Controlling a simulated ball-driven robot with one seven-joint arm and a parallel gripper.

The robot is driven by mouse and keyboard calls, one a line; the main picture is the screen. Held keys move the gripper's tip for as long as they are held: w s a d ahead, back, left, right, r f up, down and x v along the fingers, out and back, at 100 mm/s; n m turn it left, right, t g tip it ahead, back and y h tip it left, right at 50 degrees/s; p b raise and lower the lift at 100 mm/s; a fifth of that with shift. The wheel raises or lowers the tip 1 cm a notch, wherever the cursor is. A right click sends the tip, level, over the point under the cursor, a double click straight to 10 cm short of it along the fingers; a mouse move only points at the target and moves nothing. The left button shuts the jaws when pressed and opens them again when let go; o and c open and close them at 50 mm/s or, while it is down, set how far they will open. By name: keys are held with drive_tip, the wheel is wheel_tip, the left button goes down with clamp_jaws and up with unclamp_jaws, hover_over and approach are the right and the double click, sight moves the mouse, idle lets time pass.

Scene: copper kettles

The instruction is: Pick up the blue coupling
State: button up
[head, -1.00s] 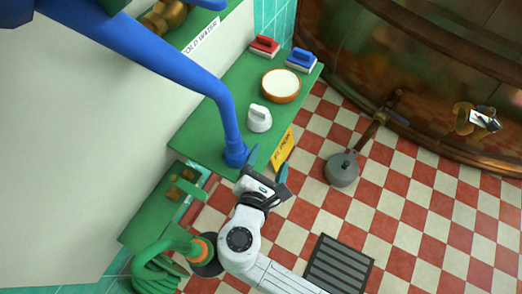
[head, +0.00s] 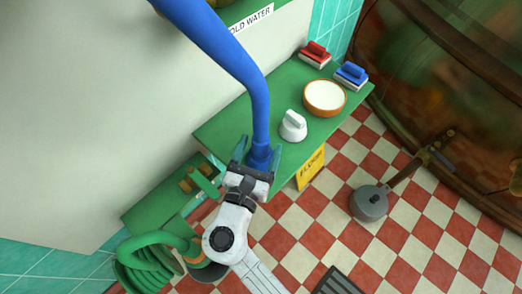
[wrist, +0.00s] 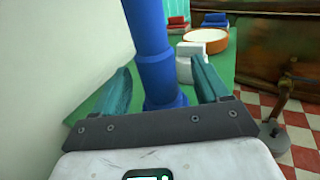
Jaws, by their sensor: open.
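The blue coupling (head: 260,152) is at the lower end of a thick blue hose (head: 245,75), at the front left of the green bench (head: 225,130). My gripper (head: 258,150) is open, with one teal finger on each side of the coupling. In the wrist view the blue coupling (wrist: 164,85) stands between my open fingers (wrist: 160,90), nearer the left-right middle, with a gap visible on both sides. Its lowest part is hidden behind my gripper's dark palm edge.
On the bench are a white knob-like piece (head: 293,127), a round pale-topped tub (head: 324,98), a red brush (head: 315,55) and a blue brush (head: 351,76). A yellow FLOOR sign (head: 311,168) hangs at the bench edge. A coiled green hose (head: 150,265) is at lower left.

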sight(263, 137)
drive_tip(key=shift+b+x, duration=0.3)
drive_tip(key=shift+x, duration=1.55)
drive_tip(key=shift+a, duration=0.1)
drive_tip(key=shift+c, duration=0.4)
drive_tip(key=shift+r, duration=0.1)
drive_tip(key=c, duration=0.9)
